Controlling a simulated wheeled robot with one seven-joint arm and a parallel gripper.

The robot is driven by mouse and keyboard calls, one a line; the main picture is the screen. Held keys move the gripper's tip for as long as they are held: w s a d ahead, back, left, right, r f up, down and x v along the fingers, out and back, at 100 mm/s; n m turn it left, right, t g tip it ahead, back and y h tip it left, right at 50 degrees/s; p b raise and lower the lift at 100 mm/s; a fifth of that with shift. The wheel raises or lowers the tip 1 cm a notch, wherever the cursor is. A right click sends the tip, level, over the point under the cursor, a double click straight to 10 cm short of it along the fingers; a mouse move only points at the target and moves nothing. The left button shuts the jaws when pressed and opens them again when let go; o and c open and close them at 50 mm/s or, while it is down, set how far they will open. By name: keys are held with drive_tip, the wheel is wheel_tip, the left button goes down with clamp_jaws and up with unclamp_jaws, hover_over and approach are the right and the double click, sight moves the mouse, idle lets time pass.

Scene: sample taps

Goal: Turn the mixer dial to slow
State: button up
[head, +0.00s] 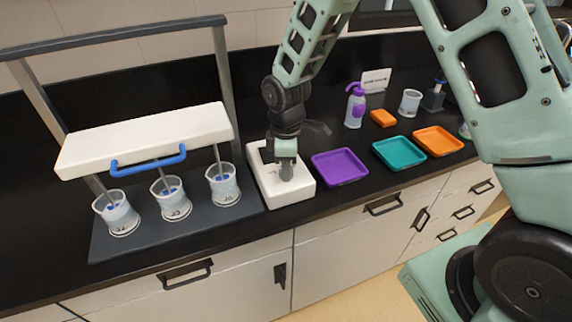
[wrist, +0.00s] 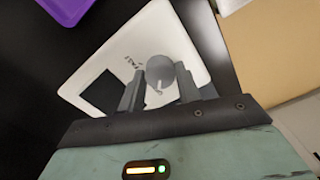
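The mixer dial (wrist: 160,71) is a round grey knob on a white control box (wrist: 150,35) with a dark square panel, seen in the wrist view. Small lettering that looks like "FAST" is printed beside the dial. A small light mark shows on the dial's side toward my gripper. My gripper (wrist: 160,75) is open, with one finger on each side of the dial and a narrow gap showing at each side. In the head view my gripper (head: 285,165) points down over the white box (head: 304,187) and mostly hides the dial.
Left of the box stands a mixer with a white head (head: 145,138), a blue handle (head: 148,162) and three beakers on a dark base. To the right are purple (head: 340,167), teal (head: 399,152) and orange (head: 438,141) trays. A purple-topped bottle (head: 355,107) stands behind them.

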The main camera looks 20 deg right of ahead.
drive_tip(key=shift+m, duration=0.4)
drive_tip(key=m+b, duration=0.1)
drive_tip(key=m, duration=0.3)
drive_tip(key=shift+m, duration=2.5)
drive_tip(key=o, duration=1)
drive_tip(key=shift+c, duration=0.2)
wheel_tip(320, 180, up, 18)
drive_tip(key=b, duration=0.3)
drive_tip(key=shift+f, duration=0.25)
